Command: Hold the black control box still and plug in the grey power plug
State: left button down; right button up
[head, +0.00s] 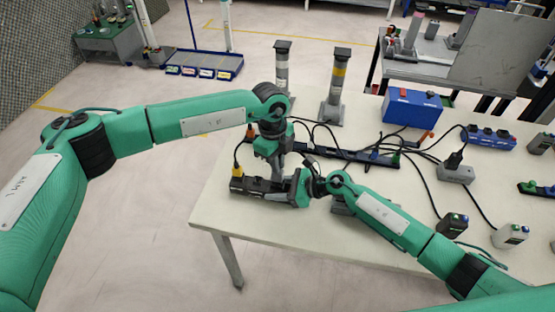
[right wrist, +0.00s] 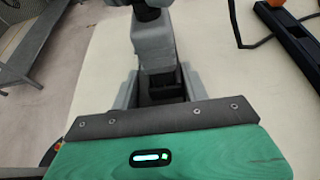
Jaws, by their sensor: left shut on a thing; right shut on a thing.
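My right gripper (head: 286,190) reaches in from the right and is shut on the box's right end. In the right wrist view its grey fingers flank the black box (right wrist: 160,86). I cannot tell whether the plug is seated.
A long black power strip (head: 345,154) lies behind, with loose black cables. Two grey posts (head: 336,90) stand at the back. A blue box (head: 411,108), a blue strip (head: 488,138) and a grey socket box (head: 455,173) are to the right. The table's front left corner is bare.

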pick_arm(q)
jog(key=shift+f, duration=0.55)
jog(key=c, duration=1.4)
grip_release()
notch_tip(320, 180, up, 12)
jog(key=w+a, duration=0.1)
jog(key=shift+w+f, duration=0.1)
pick_arm(e)
jog(key=o, duration=1.2)
